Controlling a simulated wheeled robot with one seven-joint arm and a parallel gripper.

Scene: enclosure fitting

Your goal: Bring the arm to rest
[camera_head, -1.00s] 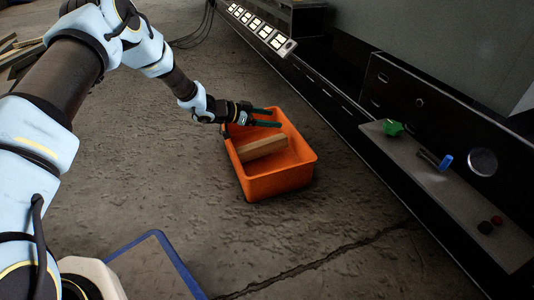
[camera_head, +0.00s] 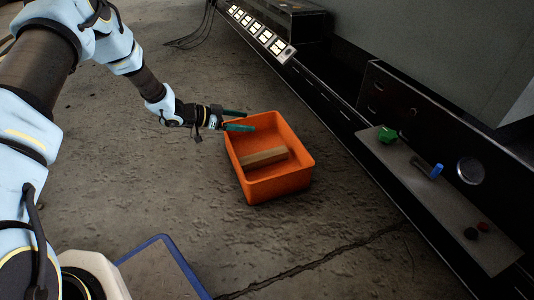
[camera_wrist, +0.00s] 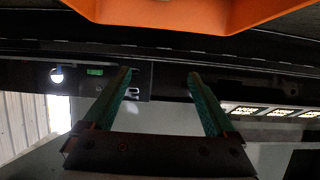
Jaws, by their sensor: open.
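My gripper (camera_head: 237,120) is open and empty at the upper left edge of the orange bin (camera_head: 300,181). Its two green fingers are spread apart, one near the bin's rim and one just beyond it. The wrist view shows the same open fingers (camera_wrist: 160,77) with nothing between them. The orange bin also shows at the top of the wrist view (camera_wrist: 180,14). A wooden block (camera_head: 265,157) lies inside the bin, apart from the fingers.
A dark enclosure stands at right, with a ledge holding a green part (camera_head: 387,135), a blue-ended part (camera_head: 437,170) and red (camera_head: 483,226) and black (camera_head: 471,233) buttons. A lit panel strip (camera_head: 257,33) is at the top.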

